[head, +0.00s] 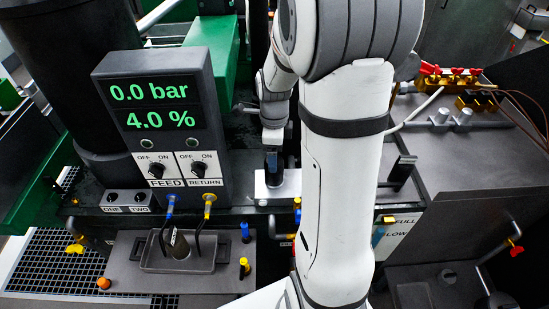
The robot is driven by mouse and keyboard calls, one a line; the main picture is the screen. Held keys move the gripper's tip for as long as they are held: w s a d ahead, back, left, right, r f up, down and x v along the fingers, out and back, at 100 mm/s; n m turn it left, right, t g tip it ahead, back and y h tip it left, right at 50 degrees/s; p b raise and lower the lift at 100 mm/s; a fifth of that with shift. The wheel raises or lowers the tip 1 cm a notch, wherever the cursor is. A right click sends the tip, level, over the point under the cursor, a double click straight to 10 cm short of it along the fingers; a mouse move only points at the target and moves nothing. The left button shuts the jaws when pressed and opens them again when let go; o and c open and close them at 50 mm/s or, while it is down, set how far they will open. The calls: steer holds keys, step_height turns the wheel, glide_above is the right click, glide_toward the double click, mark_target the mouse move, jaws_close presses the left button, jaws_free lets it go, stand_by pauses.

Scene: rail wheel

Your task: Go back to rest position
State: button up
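My white arm fills the middle of the head view and hides part of the machine behind it. My gripper (273,165) shows as a small dark shape at the arm's far end, pointing down over a light block on the bench (285,190). I cannot tell whether its fingers are open or shut, or whether it touches the block.
A grey panel (155,125) at left reads 0.0 bar and 4.0 %, with FEED and RETURN knobs. A blue and a yellow plug sit below it. A dark tray (150,262) lies in front. Brass valves with red handles (450,72) stand at the back right.

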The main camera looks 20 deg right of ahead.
steer(key=shift+r, duration=1.95)
steer(key=shift+s+a+r+n, duration=0.2)
steer(key=shift+r+n, duration=0.05)
steer(key=shift+n, duration=0.15)
steer(key=s+a+r+n+t, duration=0.1)
steer(key=s+a+r+n, duration=0.2)
steer(key=s+n, duration=0.4)
steer(key=s+a+r+n+t, duration=0.1)
steer(key=s+a+r+n, duration=0.2)
steer(key=n, duration=1.3)
steer(key=s+a, duration=0.2)
steer(key=s, duration=0.2)
steer(key=shift+s+a+r+t, duration=0.25)
steer(key=shift+r+t, duration=0.05)
steer(key=shift+r, duration=0.1)
